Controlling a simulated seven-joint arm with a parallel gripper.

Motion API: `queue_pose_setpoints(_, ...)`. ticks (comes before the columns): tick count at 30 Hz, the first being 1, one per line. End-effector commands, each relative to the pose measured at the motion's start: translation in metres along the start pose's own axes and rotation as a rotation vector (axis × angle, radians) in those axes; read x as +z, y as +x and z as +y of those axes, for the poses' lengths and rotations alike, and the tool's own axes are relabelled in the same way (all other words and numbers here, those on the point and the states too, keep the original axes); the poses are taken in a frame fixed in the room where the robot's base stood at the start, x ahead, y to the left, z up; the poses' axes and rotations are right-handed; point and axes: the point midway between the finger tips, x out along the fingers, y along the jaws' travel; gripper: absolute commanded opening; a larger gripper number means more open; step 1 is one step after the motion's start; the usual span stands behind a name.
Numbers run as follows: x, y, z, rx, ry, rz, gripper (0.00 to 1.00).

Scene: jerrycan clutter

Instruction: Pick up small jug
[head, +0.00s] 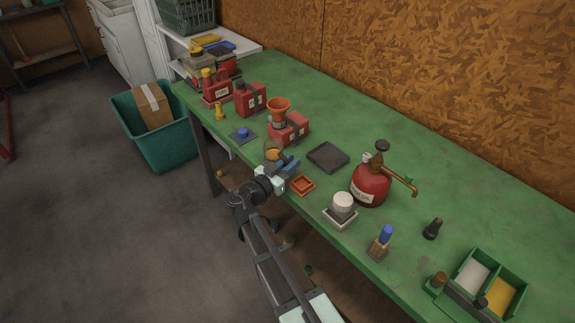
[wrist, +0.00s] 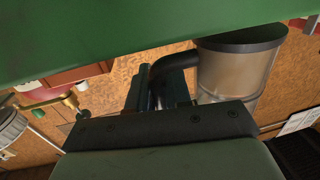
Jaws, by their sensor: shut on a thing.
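The small jug (head: 272,153) is at the front edge of the green bench in the head view, partly hidden by my gripper (head: 286,165). In the wrist view, which looks upside down, the jug (wrist: 238,72) is a see-through, beige-tinted cylinder with a dark end and a black curved handle (wrist: 178,62). My gripper (wrist: 158,92) is shut on that handle, with the jug's body beside the fingers. The jug looks roughly upright. I cannot tell whether its base touches the bench.
A red can (head: 288,131) with an orange funnel (head: 278,106) stands just behind. A small orange tray (head: 301,185) lies close to the right, with a dark square tray (head: 328,157) beyond. A red oil can (head: 370,186) and white jar (head: 342,204) stand further right.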

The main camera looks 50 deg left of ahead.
Motion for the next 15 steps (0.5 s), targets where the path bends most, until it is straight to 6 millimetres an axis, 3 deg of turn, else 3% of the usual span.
queue_pose_setpoints(15,-0.074,0.0,0.0,0.0,0.0,0.001,0.0)
